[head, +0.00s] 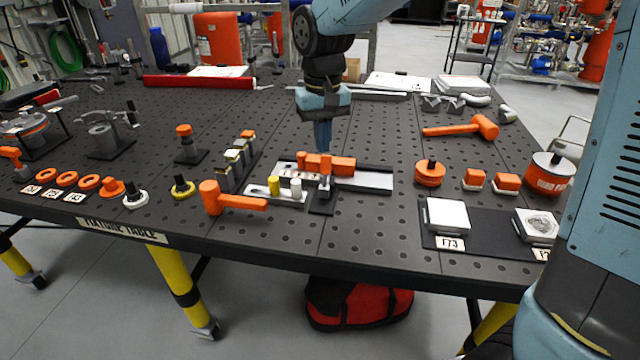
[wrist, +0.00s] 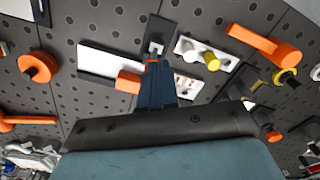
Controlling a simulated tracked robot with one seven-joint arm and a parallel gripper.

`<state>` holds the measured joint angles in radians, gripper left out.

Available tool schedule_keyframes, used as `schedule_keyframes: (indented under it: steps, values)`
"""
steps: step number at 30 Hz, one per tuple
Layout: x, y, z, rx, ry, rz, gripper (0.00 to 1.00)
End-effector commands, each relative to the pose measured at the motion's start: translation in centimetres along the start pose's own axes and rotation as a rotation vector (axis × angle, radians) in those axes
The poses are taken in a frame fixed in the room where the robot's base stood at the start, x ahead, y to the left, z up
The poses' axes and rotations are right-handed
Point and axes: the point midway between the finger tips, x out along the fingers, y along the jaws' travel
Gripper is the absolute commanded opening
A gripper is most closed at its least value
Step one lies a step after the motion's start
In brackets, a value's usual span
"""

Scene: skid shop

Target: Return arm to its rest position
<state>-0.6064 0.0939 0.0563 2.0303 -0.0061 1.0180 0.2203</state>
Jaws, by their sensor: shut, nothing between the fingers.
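My gripper (head: 323,136) hangs pointing down over the middle of the dark perforated fixture table (head: 300,235). Its fingers are shut with nothing between them. In the wrist view the closed fingers (wrist: 154,75) point toward a small dark stand and an orange block (wrist: 128,81). In the head view an orange clamp-like piece (head: 330,163) lies just below and in front of the gripper, on a grey metal plate (head: 375,180). I cannot tell the exact gap between the fingertips and it.
An orange mallet (head: 232,199) lies left of the plate; another mallet (head: 465,127) lies back right. A white plate with pegs (head: 262,191), a row of upright blocks (head: 228,172), orange pucks (head: 430,173) and a black tray (head: 478,216) stand around. The air above the table looks clear.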

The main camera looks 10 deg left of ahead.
Motion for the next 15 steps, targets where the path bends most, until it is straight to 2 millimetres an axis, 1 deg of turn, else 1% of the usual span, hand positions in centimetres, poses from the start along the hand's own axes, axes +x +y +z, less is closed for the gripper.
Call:
schedule_keyframes:
  steps: [5, 8, 11, 15]
  values:
    - [-0.1, 0.2, 0.1, 0.003, 0.003, 0.0, 0.0]
    - [-0.9, 1.3, 0.6, 0.017, 0.019, -0.002, 0.0]
    - [-2.1, 3.5, 1.8, 0.046, 0.05, -0.004, 0.0]
    - [-4.2, 7.2, 4.3, 0.098, 0.107, -0.005, 0.0]
